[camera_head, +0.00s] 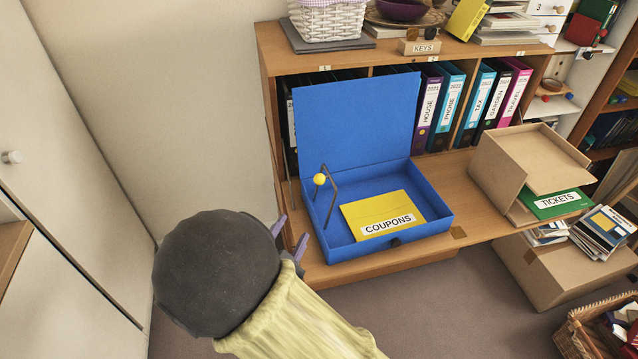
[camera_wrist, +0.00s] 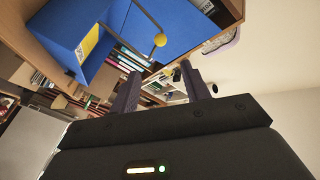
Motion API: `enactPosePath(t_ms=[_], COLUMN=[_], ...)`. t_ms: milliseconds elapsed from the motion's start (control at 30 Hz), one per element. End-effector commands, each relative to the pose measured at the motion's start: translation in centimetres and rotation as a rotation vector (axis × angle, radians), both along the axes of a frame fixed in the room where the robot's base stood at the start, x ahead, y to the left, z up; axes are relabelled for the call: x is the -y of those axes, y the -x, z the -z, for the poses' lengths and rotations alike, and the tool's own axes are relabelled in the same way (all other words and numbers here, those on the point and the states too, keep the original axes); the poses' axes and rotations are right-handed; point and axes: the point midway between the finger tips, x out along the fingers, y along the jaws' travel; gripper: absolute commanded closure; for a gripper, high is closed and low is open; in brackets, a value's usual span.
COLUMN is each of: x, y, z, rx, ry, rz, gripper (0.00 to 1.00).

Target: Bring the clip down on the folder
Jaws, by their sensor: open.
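The yellow folder (camera_head: 383,216) labelled COUPONS lies flat in the open blue box (camera_head: 437,206), whose lid stands up behind. The clip is a dark wire loop with a yellow ball (camera_head: 320,179). It stands raised at the box's left side, apart from the folder. In the wrist view the ball (camera_wrist: 160,40) hangs on its wire beyond my fingers, and a strip of the folder (camera_wrist: 88,42) shows. My gripper (camera_head: 290,238) is open and empty, just outside the box's left front, below the ball in the picture. My arm hides part of the floor.
The box stands on a wooden shelf ledge (camera_head: 485,225) before a row of binders (camera_head: 450,105). A white cabinet (camera_head: 60,150) is at the left. A wicker basket (camera_head: 590,330) stands at lower right.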

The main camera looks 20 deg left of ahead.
Motion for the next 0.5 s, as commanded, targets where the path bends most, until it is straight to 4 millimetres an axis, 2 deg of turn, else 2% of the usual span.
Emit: enactPosePath(t_ms=[333, 500], x=[0.0, 0.1], y=[-0.1, -1.4], z=[-0.1, -0.1], rx=[0.004, 0.003], ry=[-0.001, -0.001], rz=[0.002, 0.005], gripper=[0.53, 0.53])
